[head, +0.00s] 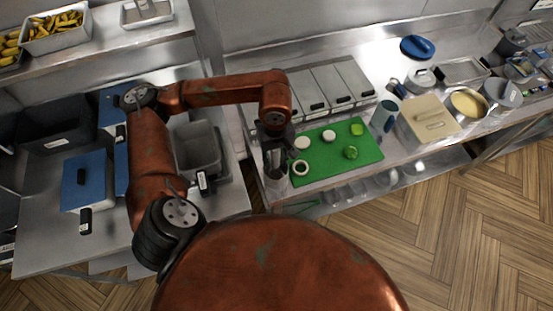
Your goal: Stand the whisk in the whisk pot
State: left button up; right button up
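My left gripper (275,165) points down at the left end of the counter, beside the green board. Its dark fingers overlap a shiny metal shape, and I cannot tell whether they are open or shut on something. A grey metal cylinder (276,188) shows just below the fingers; it may be a pot, but its rim and contents are hidden. I cannot clearly pick out the whisk. A blue-grey upright cylinder (384,116) stands right of the green board, with thin utensils close behind it. My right gripper is out of view.
The green cutting board (318,172) holds several small white and green items. Lidded steel bins (332,88) stand behind it. A grey bin (197,148) stands left.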

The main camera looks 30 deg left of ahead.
pick_arm(q)
jog(key=shift+o, duration=1.1)
notch_tip(320, 180, up, 12)
